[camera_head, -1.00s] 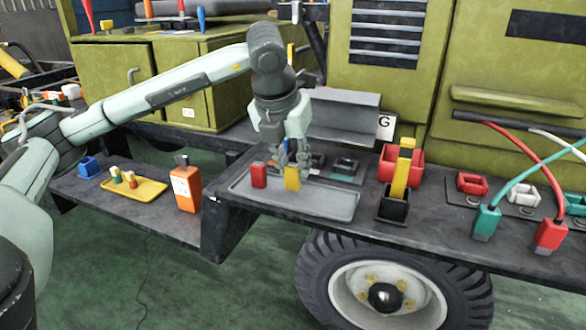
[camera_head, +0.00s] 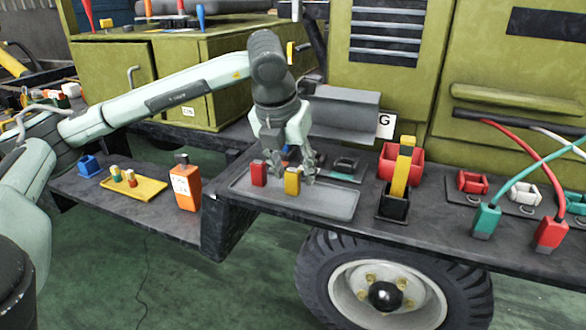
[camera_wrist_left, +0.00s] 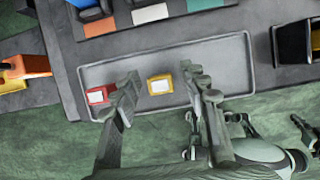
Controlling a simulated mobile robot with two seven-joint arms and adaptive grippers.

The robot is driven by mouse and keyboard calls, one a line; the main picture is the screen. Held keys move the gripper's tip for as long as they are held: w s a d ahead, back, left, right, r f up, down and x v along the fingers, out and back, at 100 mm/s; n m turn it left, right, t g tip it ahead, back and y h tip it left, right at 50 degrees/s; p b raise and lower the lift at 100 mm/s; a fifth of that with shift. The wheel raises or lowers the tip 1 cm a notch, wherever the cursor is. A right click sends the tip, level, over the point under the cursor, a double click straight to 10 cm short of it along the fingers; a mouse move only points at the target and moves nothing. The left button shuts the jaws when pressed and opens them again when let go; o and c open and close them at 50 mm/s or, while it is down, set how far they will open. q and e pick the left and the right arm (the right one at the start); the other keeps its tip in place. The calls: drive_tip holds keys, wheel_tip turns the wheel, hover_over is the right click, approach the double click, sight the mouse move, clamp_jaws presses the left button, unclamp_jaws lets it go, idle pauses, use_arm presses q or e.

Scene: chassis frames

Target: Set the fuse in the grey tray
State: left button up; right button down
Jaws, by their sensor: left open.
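A yellow block-shaped fuse (camera_head: 292,181) stands in the grey tray (camera_head: 335,205) beside a red block (camera_head: 259,174). My left gripper (camera_head: 289,163) is open just over the yellow fuse. In the left wrist view the yellow fuse (camera_wrist_left: 160,84) lies between the two spread fingers (camera_wrist_left: 166,93), with a visible space on its right side. The red block (camera_wrist_left: 100,95) is left of it, partly covered by the left finger. The tray (camera_wrist_left: 228,60) shows there too. My right gripper is not in view.
Behind the tray are coloured pads with small parts (camera_head: 345,166). To the right stand a red bin (camera_head: 414,165) and a black holder (camera_head: 391,205) with a tall yellow piece. An orange case (camera_head: 186,187) is on the left shelf. The tray's right half is clear.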

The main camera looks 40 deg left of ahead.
use_arm(q)
drive_tip(key=shift+r, duration=0.1)
drive_tip(key=shift+v, duration=0.95)
drive_tip(key=a+v, duration=0.1)
drive_tip(key=v, duration=0.9)
drive_tip(key=shift+d+p, duration=0.35)
drive_tip(key=shift+d, duration=0.2)
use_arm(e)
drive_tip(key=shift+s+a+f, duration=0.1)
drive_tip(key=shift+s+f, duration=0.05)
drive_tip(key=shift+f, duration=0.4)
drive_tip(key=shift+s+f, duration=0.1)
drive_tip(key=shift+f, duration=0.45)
